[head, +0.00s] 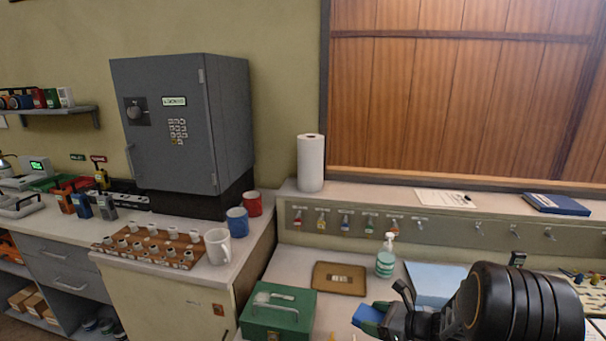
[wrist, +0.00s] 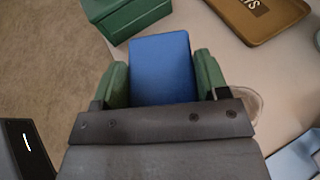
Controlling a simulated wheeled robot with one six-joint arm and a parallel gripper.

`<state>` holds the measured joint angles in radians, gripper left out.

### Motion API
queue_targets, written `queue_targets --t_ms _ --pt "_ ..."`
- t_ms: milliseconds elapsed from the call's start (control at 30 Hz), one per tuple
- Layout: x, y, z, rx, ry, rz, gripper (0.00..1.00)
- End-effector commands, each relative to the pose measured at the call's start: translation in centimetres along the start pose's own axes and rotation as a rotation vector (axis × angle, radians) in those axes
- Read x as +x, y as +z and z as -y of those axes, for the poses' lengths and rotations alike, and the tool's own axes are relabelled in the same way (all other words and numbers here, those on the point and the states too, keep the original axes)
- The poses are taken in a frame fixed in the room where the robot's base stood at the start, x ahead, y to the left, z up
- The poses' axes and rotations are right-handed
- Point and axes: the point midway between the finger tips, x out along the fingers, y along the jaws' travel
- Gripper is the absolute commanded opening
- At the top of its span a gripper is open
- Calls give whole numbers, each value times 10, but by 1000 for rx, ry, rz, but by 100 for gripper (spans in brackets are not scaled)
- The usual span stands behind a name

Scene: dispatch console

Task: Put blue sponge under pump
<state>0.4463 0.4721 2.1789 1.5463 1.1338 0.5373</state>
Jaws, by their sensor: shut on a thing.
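The blue sponge (wrist: 162,70) is held between the green fingers of my gripper (wrist: 160,85) in the wrist view. In the head view the sponge (head: 369,318) sticks out to the left of my gripper (head: 390,315), at the front of the counter, to the right of the green box. The pump bottle (head: 386,258), green with a white pump head, stands upright on the counter behind my gripper. It is not in the wrist view.
A green cash box (head: 277,312) stands left of my gripper. A brown tray (head: 339,278) lies between it and the pump bottle. A light blue sheet (head: 436,280) lies right of the bottle. Key hooks (head: 345,220) line the ledge behind.

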Motion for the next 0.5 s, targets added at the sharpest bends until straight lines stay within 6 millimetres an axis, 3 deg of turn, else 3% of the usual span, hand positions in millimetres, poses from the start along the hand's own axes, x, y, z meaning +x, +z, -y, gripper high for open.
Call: queue_targets --t_ms 233,500 --pt "25 -11 -12 -6 8 -1 45" --pt "27 -16 -5 35 -177 12 45"
